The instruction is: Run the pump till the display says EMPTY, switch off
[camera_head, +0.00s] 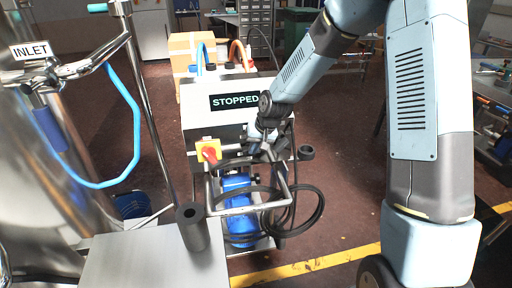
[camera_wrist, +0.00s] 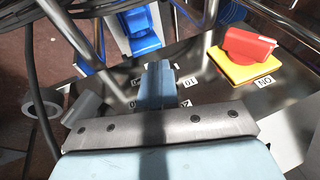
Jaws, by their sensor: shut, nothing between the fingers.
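The pump unit (camera_head: 192,118) is a white-and-grey cart with a blue motor (camera_head: 238,190) low in its frame. Its display (camera_head: 235,101) reads STOPPED. A red rotary switch on a yellow plate (camera_head: 208,151) sits on its front left; in the wrist view the switch (camera_wrist: 247,45) is at upper right with an ON label (camera_wrist: 264,82) beside it. I cannot tell which position its handle marks. My gripper (camera_wrist: 157,85) is shut and empty, over a panel with number labels around the fingers, apart from the red switch. Whatever is directly under the fingers is hidden.
A steel tank (camera_head: 60,170) with an INLET sign (camera_head: 31,50) and a blue hose (camera_head: 133,125) stands at left. A metal table (camera_head: 140,262) with a dark cylinder (camera_head: 192,228) is in front. A tubular frame and black cables surround the pump's front. Open floor lies at right.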

